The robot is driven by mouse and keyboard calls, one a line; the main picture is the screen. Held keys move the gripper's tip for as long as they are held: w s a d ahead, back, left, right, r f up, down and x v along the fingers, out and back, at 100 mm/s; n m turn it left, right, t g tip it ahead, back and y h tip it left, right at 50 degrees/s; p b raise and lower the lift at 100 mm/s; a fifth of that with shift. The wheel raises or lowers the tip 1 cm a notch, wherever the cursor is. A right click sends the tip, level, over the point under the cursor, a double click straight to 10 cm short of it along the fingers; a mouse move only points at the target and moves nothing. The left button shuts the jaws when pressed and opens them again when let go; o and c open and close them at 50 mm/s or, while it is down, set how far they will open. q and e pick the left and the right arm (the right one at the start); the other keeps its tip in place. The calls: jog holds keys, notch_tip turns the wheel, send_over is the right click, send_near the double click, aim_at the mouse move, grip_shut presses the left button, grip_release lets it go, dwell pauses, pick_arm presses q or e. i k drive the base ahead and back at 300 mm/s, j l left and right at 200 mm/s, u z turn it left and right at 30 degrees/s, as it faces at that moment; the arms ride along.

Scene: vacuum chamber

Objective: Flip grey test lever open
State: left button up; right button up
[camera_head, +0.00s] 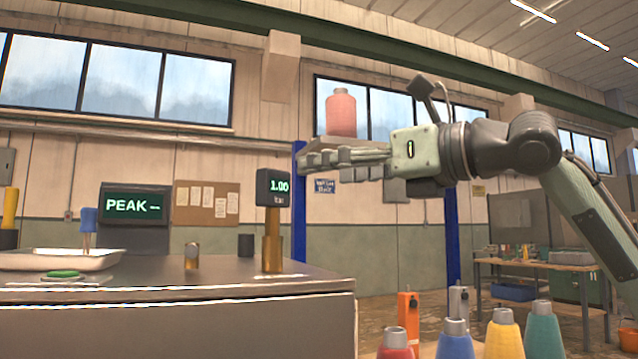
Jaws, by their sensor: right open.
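My left gripper is not in view.
A metal bench (180,320) at left bears a tray (60,259) and a gauge reading 1.00 (273,188). A red bottle (341,112) stands on a shelf behind my right gripper.

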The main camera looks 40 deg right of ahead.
aim_at(191, 253)
jog(key=k+l, duration=0.2)
jog(key=k, duration=0.3)
jog(key=k+l, duration=0.2)
jog(key=k, duration=0.25)
